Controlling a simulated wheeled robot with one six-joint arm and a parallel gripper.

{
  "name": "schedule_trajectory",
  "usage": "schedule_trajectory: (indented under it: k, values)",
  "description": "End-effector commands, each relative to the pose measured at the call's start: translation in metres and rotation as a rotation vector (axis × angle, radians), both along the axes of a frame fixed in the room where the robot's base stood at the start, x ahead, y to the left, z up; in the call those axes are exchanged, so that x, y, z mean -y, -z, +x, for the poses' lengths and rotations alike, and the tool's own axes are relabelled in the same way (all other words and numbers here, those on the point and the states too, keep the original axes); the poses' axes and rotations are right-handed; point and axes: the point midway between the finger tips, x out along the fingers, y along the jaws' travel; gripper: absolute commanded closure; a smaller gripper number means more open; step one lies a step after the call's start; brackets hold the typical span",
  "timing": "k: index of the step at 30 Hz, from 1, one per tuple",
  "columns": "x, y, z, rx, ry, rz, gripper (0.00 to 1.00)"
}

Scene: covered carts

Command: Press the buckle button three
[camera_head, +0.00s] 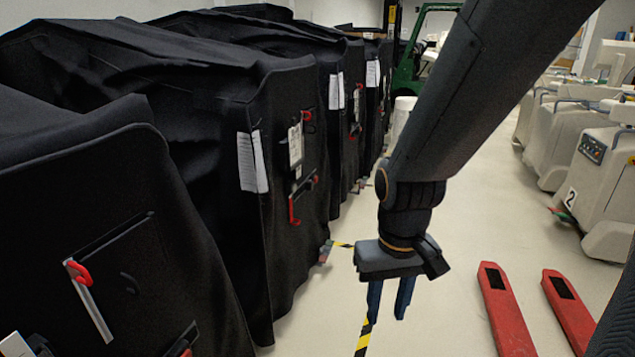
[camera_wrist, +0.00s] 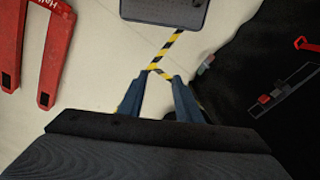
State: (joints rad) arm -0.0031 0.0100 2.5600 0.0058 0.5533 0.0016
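Black covered carts stand in a row on the left. The nearest cover (camera_head: 110,220) has a red buckle piece (camera_head: 78,272) on a light strap. The second cover (camera_head: 225,150) carries a red piece (camera_head: 294,209) on its side and another (camera_head: 307,116) higher up. In the wrist view a red button-like piece (camera_wrist: 264,98) sits on a grey strip on black fabric, with a red loop (camera_wrist: 306,44) beyond it. I cannot tell which is number three. My gripper (camera_head: 390,298) points down over the floor, right of the carts, open and empty; its blue fingers also show in the wrist view (camera_wrist: 158,92).
Red pallet forks (camera_head: 507,312) lie on the floor at the right. Beige machines (camera_head: 596,180) stand along the right side. A green forklift (camera_head: 410,70) is at the back. Yellow-black tape (camera_head: 363,338) marks the floor. The aisle is otherwise clear.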

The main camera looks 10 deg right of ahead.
Motion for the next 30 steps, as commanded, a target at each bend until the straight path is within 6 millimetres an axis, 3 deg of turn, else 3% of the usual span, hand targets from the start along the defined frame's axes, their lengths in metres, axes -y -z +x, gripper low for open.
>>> schedule_trajectory:
  k: [2,7,30]
  values:
    - [0.0000,0.0000,0.0000,0.000,0.000,0.000,0.70]
    - [0.0000,0.0000,0.0000,0.000,0.000,0.000,0.99]
    - [0.0000,0.0000,0.0000,0.000,0.000,0.000,1.00]
